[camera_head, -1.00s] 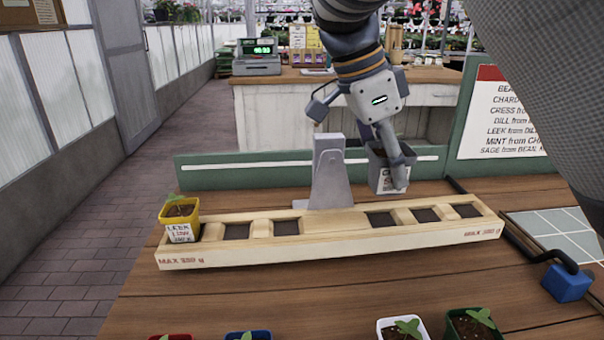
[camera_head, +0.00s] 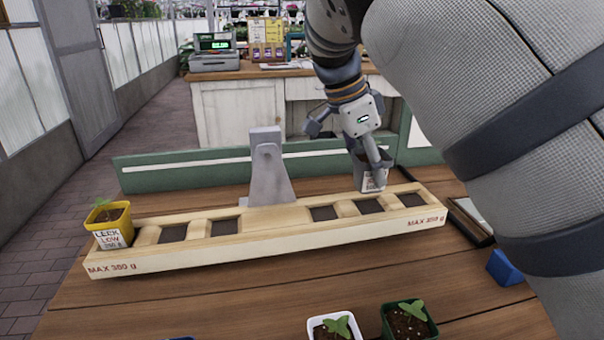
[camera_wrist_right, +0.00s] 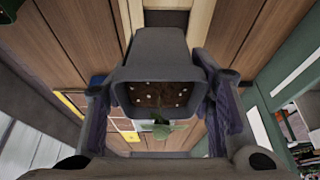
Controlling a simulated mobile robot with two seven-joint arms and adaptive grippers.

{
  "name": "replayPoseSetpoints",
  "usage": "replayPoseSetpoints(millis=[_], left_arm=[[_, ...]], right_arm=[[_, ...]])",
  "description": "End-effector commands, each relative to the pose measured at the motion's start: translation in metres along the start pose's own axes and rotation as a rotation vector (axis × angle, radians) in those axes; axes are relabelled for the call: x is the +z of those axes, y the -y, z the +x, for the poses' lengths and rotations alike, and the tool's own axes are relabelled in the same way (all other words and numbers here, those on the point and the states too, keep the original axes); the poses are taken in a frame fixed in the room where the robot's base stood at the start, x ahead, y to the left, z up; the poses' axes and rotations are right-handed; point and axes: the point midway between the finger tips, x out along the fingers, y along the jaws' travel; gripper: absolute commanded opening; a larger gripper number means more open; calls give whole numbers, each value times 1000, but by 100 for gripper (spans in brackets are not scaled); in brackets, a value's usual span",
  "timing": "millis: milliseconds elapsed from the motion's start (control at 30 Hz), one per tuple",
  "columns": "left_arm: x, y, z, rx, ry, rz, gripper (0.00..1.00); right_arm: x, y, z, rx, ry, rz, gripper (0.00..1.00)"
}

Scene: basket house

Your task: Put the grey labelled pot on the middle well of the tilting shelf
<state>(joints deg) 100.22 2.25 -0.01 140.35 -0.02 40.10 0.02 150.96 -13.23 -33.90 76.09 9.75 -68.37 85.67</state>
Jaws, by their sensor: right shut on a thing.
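The grey labelled pot (camera_head: 364,179) is upright in my right gripper (camera_head: 371,160), with a white label facing the head camera. The gripper is shut on its sides. The wrist view shows the grey pot (camera_wrist_right: 155,52) between both fingers, with dark speckled soil and a green seedling. The wooden tilting shelf (camera_head: 270,236) hangs on a grey post, its left end lower in the picture. The pot is just above or behind the middle well right of the post (camera_head: 369,206); I cannot tell whether it touches. A yellow leek pot (camera_head: 108,217) fills the left-end well. My left gripper is not in view.
A white pot (camera_head: 318,326) and a green pot (camera_head: 409,320) with seedlings stand at the table's front. A blue block (camera_head: 504,268) lies at the right. A green board (camera_head: 200,170) runs behind the shelf. My own arm hides the right side.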

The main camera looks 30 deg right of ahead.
Motion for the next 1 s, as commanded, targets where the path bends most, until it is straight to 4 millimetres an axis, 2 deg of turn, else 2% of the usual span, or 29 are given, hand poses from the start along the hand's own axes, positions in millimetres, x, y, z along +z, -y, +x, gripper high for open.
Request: replayPoseSetpoints(millis=[200,333,733,767,800,833,867,1000], left_arm=[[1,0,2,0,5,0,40],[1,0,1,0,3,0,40],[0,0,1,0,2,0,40],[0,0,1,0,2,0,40],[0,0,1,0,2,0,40],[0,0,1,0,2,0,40],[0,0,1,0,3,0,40],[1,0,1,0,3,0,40]], right_arm=[[-8,10,30,1,-1,1,1],[2,9,50,-2,-1,0,1],[5,10,57,-5,0,1,1],[6,9,58,-3,1,1,51],[6,9,58,-3,1,1,60],[6,9,58,-3,1,1,67],[6,9,58,-3,1,1,70],[6,9,58,-3,1,1,70]])
